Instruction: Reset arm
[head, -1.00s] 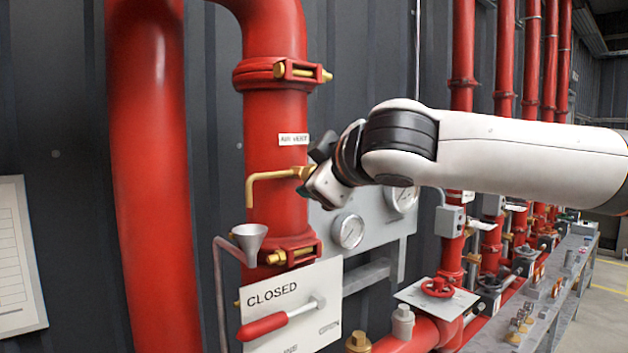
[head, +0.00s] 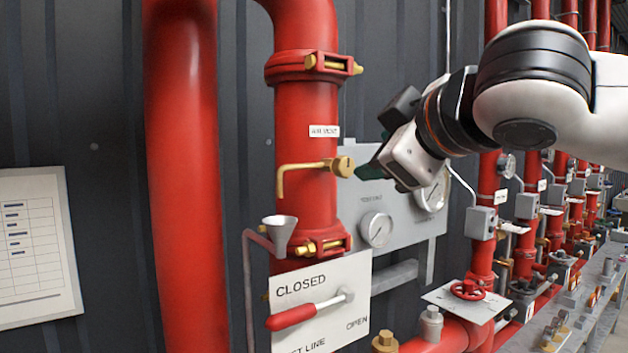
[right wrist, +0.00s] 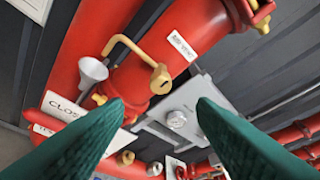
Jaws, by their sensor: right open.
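My right gripper (head: 372,168) comes in from the right in the head view, just right of the brass air vent valve (head: 343,166) on the thick red pipe (head: 307,130). In the right wrist view its two green fingers (right wrist: 158,118) are spread apart with nothing between them. The vent valve (right wrist: 160,78) lies beyond the fingertips and its bent brass spout (right wrist: 118,42) points toward the funnel. A gap shows between gripper and valve. My left gripper is not in view.
A grey funnel (head: 279,232) stands below the spout. A "CLOSED/OPEN" plate (head: 330,275) carries a red-handled lever (head: 295,316) lower down. A gauge panel (head: 400,225) is behind the gripper. A red handwheel (head: 468,289) and more red pipes stand to the right.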

